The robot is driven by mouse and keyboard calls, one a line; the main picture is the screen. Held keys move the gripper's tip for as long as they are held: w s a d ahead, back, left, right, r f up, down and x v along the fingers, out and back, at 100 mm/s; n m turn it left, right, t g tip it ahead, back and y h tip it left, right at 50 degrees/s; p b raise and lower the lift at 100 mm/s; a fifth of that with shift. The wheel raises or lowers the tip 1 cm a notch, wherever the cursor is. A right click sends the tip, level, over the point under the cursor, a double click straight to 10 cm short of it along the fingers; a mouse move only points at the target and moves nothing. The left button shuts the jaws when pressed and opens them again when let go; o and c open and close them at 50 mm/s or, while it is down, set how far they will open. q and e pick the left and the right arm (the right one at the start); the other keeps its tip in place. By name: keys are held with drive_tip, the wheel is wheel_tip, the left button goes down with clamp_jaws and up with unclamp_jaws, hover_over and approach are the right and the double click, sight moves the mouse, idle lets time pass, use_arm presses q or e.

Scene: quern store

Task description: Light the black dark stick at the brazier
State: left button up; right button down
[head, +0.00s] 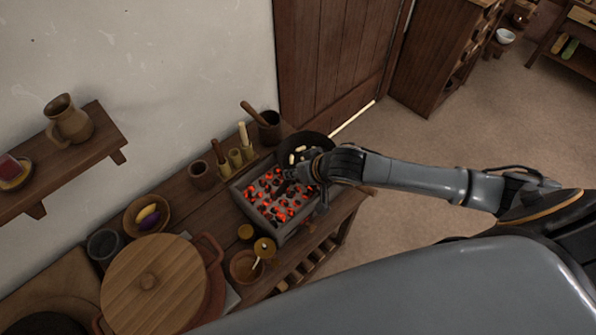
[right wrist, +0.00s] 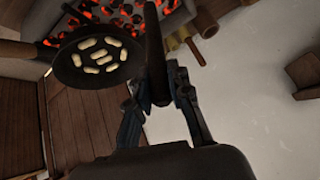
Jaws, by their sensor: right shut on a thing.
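The brazier (head: 294,229) is a grey open box of glowing red coals on the wooden bench. My right gripper (head: 314,178) is over its right side in the head view. In the right wrist view my right gripper (right wrist: 157,98) is shut on the black dark stick (right wrist: 153,50). The stick points away from the gripper, and its far end overlaps the coals (right wrist: 118,18) in that view. I cannot tell whether it touches them. No flame shows on the stick. In the head view the stick is hard to make out. My left gripper is not in view.
A dark pan (head: 318,143) with pale pieces sits close behind my right gripper. Cups (head: 202,176), a holder with sticks (head: 237,158), small pots (head: 245,265) and a large lidded pot (head: 150,285) crowd the bench. The floor (head: 440,150) to the right is clear.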

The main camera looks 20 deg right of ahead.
sight(286, 184)
drive_tip(key=f+b, duration=0.2)
drive_tip(key=w+a+f+b, duration=0.1)
drive_tip(key=f, duration=0.1)
drive_tip(key=shift+b, duration=0.4)
drive_tip(key=shift+w+a+f+b, duration=0.15)
drive_tip(key=shift+f+b, duration=0.15)
drive_tip(key=shift+f, duration=0.35)
drive_tip(key=shift+w+a+f+b, duration=0.2)
drive_tip(key=shift+f+b, duration=0.15)
drive_tip(key=shift+f, duration=0.3)
drive_tip(key=shift+w+a+f+b, duration=0.15)
drive_tip(key=shift+f+b, duration=0.15)
drive_tip(key=shift+f, duration=0.35)
